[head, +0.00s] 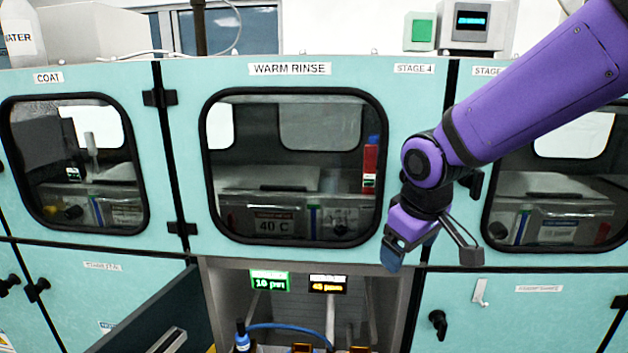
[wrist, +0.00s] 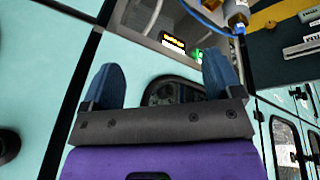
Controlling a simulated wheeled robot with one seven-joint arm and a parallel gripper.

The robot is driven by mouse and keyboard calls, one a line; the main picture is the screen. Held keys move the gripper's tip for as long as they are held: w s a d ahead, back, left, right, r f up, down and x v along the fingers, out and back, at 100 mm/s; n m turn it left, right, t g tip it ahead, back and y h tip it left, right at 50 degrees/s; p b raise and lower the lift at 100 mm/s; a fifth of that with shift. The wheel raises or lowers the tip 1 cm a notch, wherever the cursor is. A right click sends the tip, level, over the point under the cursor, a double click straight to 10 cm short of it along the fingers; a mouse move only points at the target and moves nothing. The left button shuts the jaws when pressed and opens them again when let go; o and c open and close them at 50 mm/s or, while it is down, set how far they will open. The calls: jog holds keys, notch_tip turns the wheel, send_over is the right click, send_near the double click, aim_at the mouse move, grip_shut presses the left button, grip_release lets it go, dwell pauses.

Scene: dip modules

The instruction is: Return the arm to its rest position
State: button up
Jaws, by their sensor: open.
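My purple arm reaches in from the upper right of the head view. My gripper (head: 428,262) hangs in front of the teal cabinet front, at the lower right of the warm rinse window (head: 295,165). Its jaws are apart, with nothing between them. In the wrist view the two blue fingertips of my gripper (wrist: 165,88) stand apart and empty, with teal panels behind them. I cannot tell how far the fingers are from the cabinet front.
An open lower compartment below the warm rinse window holds two small displays (head: 270,281) and a blue hose (head: 285,327). A dark panel (head: 160,310) juts out at the lower left. A black knob (head: 438,322) is on the lower right door.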

jog(key=s+d+r+m+t, duration=0.1)
jog(key=s+d+r+m, duration=0.2)
jog(key=s+d+r, duration=0.2)
jog(key=s+d+r+m+t, duration=0.1)
jog(key=s+d+r+m, duration=0.3)
jog(key=s+d, duration=0.5)
jog(key=s+r, duration=0.1)
jog(key=s, duration=0.2)
jog(key=shift+s+d, duration=0.15)
